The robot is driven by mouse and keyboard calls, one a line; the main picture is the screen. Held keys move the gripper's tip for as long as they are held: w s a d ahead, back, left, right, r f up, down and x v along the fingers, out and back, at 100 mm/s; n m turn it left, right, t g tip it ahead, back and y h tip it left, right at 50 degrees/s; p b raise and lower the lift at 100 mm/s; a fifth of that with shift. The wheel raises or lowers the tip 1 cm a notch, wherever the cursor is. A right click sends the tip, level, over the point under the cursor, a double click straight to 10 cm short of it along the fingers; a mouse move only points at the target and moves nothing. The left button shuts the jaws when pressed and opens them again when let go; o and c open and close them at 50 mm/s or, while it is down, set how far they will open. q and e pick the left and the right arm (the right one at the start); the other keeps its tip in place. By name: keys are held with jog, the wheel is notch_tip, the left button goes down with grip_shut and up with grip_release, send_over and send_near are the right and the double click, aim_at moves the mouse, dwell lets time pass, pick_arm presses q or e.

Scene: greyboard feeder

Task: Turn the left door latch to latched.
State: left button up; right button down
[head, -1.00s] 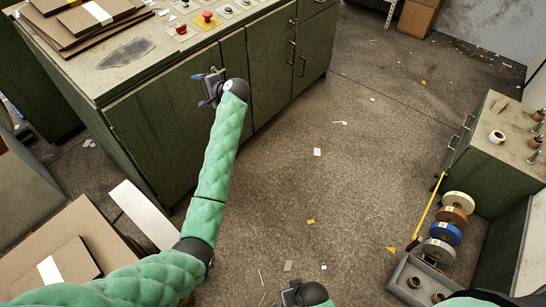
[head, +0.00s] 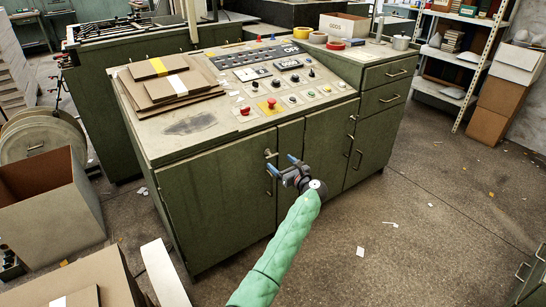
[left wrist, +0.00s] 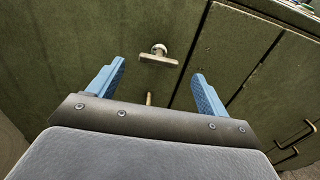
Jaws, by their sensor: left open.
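The left door latch (head: 270,154) is a small metal T-shaped handle near the upper right edge of the green cabinet's left door (head: 215,205). In the left wrist view the latch (left wrist: 159,58) shows its bar lying crosswise, roughly square to the door gap. My left gripper (head: 284,163) is in front of the cabinet, close to the latch. Its two blue fingers are apart and empty in the left wrist view (left wrist: 159,76). The latch shows between and beyond them, with no visible contact. My right gripper is out of view.
Below the latch is a thin door pull (left wrist: 149,99). The console top has a red button (head: 245,111) and other controls. Cardboard sheets (head: 168,88) lie on its left. An open cardboard box (head: 50,215) stands at left. The floor (head: 400,240) at right is mostly clear.

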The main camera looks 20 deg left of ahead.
aim_at(273, 156)
pick_arm(q)
jog(key=x, duration=0.6)
jog(key=shift+w+a, duration=0.15)
jog(key=shift+a, duration=0.15)
jog(key=c, duration=1)
